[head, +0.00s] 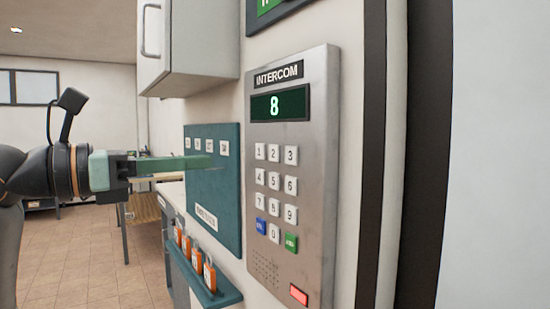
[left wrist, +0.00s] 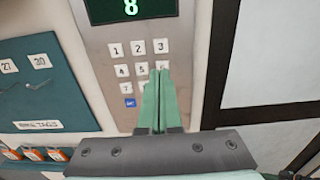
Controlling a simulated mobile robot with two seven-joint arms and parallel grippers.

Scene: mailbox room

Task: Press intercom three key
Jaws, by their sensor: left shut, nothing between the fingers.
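The intercom (head: 328,150) is a grey metal panel on the wall, with a green display (head: 280,104) that reads 8. Its three key (head: 291,155) is white, at the top right of the number keys. In the left wrist view the three key (left wrist: 160,46) shows clear, just above my fingertips. My left gripper (head: 212,161) has green fingers, shut and empty, left of the keypad and apart from it in the head view. In the left wrist view my left gripper (left wrist: 160,72) covers part of the six key and hides keys below it. My right gripper is not in view.
A teal board (head: 213,190) with small number labels hangs left of the intercom. Below it a teal shelf (head: 222,297) holds several orange tags (head: 196,262). A white cabinet (head: 197,45) is above. A dark frame (head: 375,130) stands right of the intercom.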

